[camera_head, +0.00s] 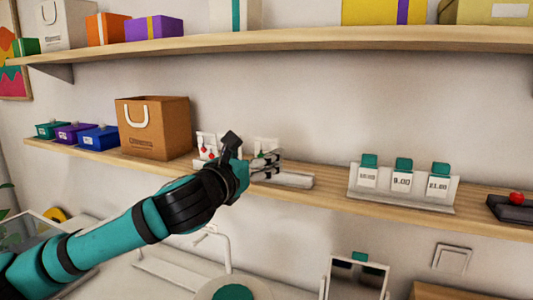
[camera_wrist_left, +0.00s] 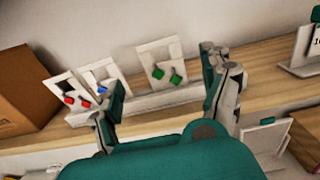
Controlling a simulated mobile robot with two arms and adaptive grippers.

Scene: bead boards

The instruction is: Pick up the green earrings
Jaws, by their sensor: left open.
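The green earrings (camera_wrist_left: 167,76) hang on a white card (camera_wrist_left: 158,52) in the left wrist view. The card leans in a white display stand (camera_wrist_left: 155,100) on the lower shelf. My left gripper (camera_wrist_left: 164,78) is open and empty, with one finger on each side of the green-earring card in this view. Whether it touches the card I cannot tell. In the head view the left gripper (camera_head: 248,158) is at the stand and hides part of it. Beside it stand cards with red earrings (camera_wrist_left: 77,101) and blue earrings (camera_wrist_left: 101,89). My right gripper is not in view.
A brown paper bag (camera_head: 155,130) stands left of the earring stand, with small coloured boxes (camera_head: 75,133) beyond it. A price-tag holder (camera_head: 402,190) stands to the right on the lower shelf (camera_head: 325,190). The upper shelf (camera_head: 290,40) overhangs. Shelf space between stand and price tags is clear.

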